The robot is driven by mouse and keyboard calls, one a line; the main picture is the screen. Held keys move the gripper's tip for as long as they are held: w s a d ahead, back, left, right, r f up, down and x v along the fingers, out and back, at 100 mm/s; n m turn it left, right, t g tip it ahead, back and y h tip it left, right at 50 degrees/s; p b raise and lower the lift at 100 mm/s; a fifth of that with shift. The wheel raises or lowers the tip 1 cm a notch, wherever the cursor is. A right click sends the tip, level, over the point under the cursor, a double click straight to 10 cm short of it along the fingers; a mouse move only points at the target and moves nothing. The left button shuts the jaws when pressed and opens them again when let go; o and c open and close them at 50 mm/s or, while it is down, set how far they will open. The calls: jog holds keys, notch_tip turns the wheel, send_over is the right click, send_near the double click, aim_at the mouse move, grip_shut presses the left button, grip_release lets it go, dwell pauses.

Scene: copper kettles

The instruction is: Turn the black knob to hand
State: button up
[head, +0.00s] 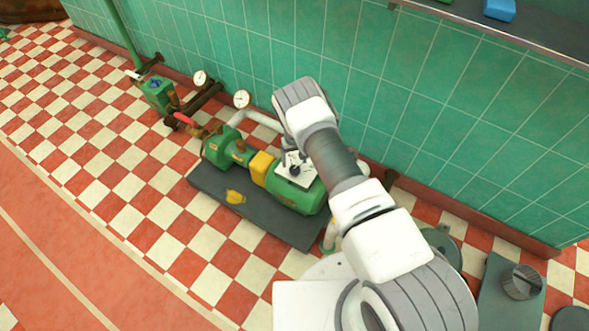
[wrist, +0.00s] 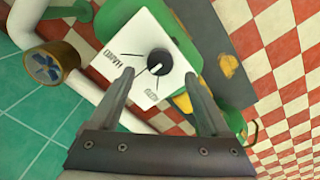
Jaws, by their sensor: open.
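The black knob (wrist: 158,62) sits on a white square panel (wrist: 128,40) in the wrist view. A short white mark on the knob points down-left. One label at the panel's left edge seems to read HAND; another near its lower corner is too small to read surely. The panel is also in the head view (head: 307,180), on top of the green pump, with the knob (head: 295,171) dark on it. My gripper (wrist: 159,76) is open and empty. Its fingertips are on either side of the knob in the picture, apart from it; the remaining height is hard to tell.
The green pump (head: 222,150) stands on a dark base plate (head: 290,228) by the tiled wall. A yellow coupling guard (head: 261,167), pipes and gauges (head: 241,98) are close by. A valve with a blue cross (wrist: 46,68) is left of the panel. Checkered floor in front is clear.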

aim_at(294, 168)
jog(key=shift+f+b, duration=0.55)
jog(key=shift+f, duration=1.7)
jog(key=shift+c, duration=0.2)
grip_shut()
